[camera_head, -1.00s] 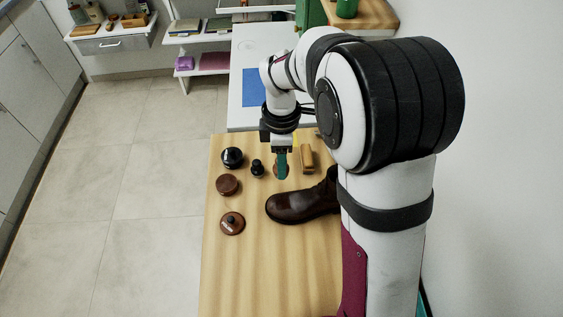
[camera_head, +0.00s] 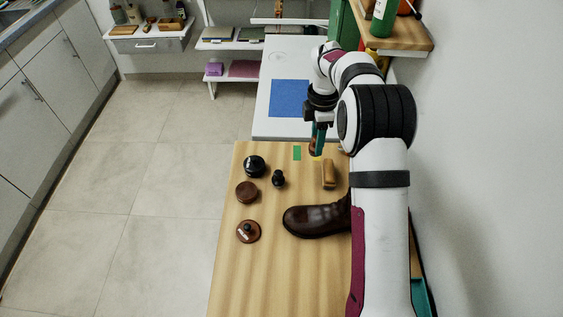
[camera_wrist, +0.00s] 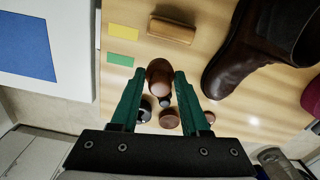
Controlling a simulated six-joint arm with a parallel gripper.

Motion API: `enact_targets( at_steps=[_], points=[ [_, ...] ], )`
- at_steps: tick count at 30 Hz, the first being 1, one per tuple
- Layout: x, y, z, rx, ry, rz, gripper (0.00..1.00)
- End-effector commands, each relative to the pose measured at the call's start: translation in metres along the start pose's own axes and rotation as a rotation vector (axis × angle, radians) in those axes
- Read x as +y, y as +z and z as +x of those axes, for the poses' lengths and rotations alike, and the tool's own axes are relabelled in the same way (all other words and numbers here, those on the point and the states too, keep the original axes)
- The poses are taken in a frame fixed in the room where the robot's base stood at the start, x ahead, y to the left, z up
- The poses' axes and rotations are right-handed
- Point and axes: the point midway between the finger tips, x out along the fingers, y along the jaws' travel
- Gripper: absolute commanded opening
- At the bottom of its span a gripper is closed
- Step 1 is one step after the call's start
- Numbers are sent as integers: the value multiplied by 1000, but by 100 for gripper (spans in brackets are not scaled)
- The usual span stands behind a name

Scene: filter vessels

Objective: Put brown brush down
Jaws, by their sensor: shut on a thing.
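My gripper (camera_head: 318,140) is at the far end of the wooden table in the head view, pointing down. In the wrist view its teal fingers (camera_wrist: 154,85) are shut on the brown brush (camera_wrist: 160,76), whose rounded brown top shows between the fingertips. In the head view the fingers mostly hide the brush. It seems held above the table, but the exact gap is unclear. A green patch (camera_head: 297,153) lies on the table left of the gripper. A yellow patch (camera_wrist: 124,31) lies beside the green one in the wrist view and is partly hidden in the head view.
A tan wooden brush (camera_head: 329,174) and a brown boot (camera_head: 318,221) are nearer. To the left stand a black jar (camera_head: 255,166), a small black bottle (camera_head: 278,179), a brown tin (camera_head: 247,192) and a knobbed brown disc (camera_head: 248,231). A white table with a blue mat (camera_head: 289,98) lies beyond.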

Motion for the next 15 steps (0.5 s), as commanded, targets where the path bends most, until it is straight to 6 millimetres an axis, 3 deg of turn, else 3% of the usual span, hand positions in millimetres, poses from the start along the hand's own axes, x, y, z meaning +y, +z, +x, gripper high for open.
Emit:
enact_targets(
  at_steps=[3, 7, 10, 15],
  points=[
    [17, -35, 24, 0, -2, -6, 1],
    [34, -67, 45, 0, -1, -3, 1],
    [42, -82, 55, 0, -1, 0, 1],
    [44, -87, 72, 0, -1, 2, 1]
  ],
)
